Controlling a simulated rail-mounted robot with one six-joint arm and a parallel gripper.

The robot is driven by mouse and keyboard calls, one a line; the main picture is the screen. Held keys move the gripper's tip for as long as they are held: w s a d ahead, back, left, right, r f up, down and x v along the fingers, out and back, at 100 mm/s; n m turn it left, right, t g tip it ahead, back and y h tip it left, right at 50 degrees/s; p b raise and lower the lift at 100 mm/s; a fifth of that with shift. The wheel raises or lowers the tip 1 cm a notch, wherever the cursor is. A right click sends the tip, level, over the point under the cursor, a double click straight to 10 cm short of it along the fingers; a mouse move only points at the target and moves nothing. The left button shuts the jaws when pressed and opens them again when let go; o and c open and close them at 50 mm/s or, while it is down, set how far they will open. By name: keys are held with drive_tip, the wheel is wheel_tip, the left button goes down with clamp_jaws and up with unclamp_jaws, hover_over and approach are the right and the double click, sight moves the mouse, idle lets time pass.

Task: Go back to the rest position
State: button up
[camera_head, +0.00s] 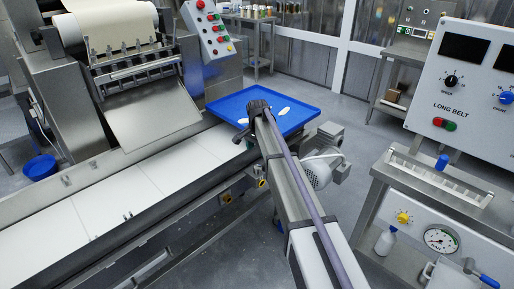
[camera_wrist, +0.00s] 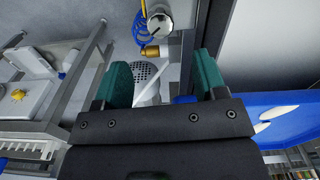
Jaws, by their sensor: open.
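My gripper (camera_wrist: 162,78) is open in the wrist view, its two green fingers spread apart with nothing held between them. In the head view my arm reaches up from the bottom, and its dark end (camera_head: 259,108) appears in front of the blue tray (camera_head: 305,117). Small white pieces (camera_head: 284,111) lie on the tray, and another white piece (camera_head: 243,121) shows left of my arm's end. In the wrist view the blue tray (camera_wrist: 246,104) is off to the right of the fingers, with white pieces (camera_wrist: 280,113) on it.
A white conveyor belt (camera_head: 90,204) runs across the left, below a metal pasta machine (camera_head: 135,75). A motor (camera_head: 318,169) sits just right of my arm. A control cabinet (camera_head: 462,80) and a steel bench (camera_head: 430,185) stand at the right. Open floor shows between tray and cabinet.

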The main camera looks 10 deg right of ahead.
drive_tip(key=shift+n, duration=0.3)
drive_tip(key=s+r+n+p, duration=0.3)
drive_tip(key=s+r+p, duration=0.1)
drive_tip(key=s, duration=0.8)
drive_tip(key=s+r+n+p, duration=0.3)
drive_tip(key=s, duration=1)
drive_tip(key=s+r+n+p, duration=0.3)
drive_tip(key=s+r+p, duration=0.1)
drive_tip(key=s, duration=0.8)
drive_tip(key=shift+s+r+p, duration=0.2)
drive_tip(key=shift+r+p, duration=0.1)
